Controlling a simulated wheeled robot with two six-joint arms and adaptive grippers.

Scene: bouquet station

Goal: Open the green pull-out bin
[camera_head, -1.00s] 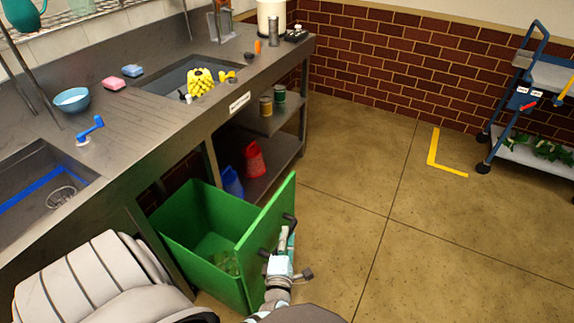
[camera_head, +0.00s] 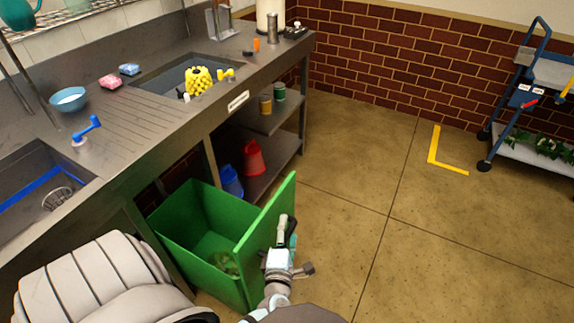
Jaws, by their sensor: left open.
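The green pull-out bin (camera_head: 181,237) stands pulled out from under the steel counter. Its open top shows, with some green scraps (camera_head: 224,262) at the bottom. Its tall front panel (camera_head: 263,227) faces right, towards the open floor. My left gripper (camera_head: 287,226) is open, close to the outer side of the front panel. The bin's handle is hidden behind the gripper, and I cannot tell whether they touch. My right gripper is not in view.
The counter (camera_head: 150,115) with two sinks runs along the left. Blue (camera_head: 231,181) and red (camera_head: 253,160) containers stand on its lower shelf. A blue trolley (camera_head: 512,110) stands at the far right. The floor right of the bin is clear.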

